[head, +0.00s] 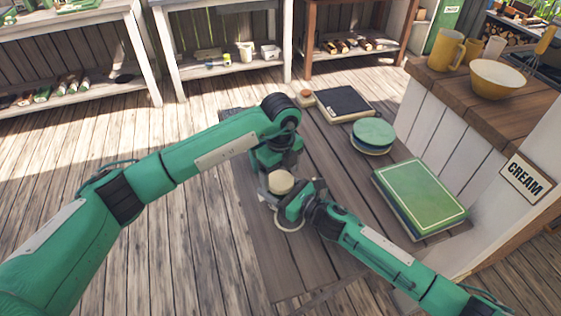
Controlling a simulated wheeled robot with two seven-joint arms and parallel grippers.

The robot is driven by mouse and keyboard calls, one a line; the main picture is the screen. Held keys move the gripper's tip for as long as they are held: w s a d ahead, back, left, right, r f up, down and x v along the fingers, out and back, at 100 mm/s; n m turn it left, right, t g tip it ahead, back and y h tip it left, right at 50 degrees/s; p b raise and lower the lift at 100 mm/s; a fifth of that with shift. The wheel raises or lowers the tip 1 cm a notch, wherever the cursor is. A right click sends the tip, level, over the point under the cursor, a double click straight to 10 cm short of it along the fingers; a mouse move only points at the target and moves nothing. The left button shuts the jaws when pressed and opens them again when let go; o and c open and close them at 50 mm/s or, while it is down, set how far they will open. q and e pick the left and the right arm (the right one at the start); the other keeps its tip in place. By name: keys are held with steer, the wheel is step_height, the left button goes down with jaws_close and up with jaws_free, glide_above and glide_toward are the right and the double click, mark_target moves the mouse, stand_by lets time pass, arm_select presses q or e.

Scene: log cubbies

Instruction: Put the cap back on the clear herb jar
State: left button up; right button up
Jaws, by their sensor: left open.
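A round cream-coloured cap (280,182) shows between my two grippers over the wooden table. My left gripper (274,166) is open, pointing down at the far side of the cap; its fingertips are mostly hidden. My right gripper (287,203) comes in from the lower right, close beside and just below the cap. I cannot tell whether its fingers are closed on anything. The clear herb jar is not clearly made out; the grippers hide the space under the cap. A pale ring-like edge shows just below my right gripper, but I cannot tell what it belongs to.
The table (262,262) also bears a green round tin (373,134), a green book (420,194) and a dark slate board (340,102). On the right, a counter (436,86) holds a yellow mug (445,50) and bowl (498,78). The table's near left part is clear.

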arm_select(q)
steer(key=shift+f, duration=0.75)
steer(key=c, duration=1)
steer(key=shift+m, duration=1.8)
steer(key=shift+c, duration=0.2)
steer(key=o, duration=1.1)
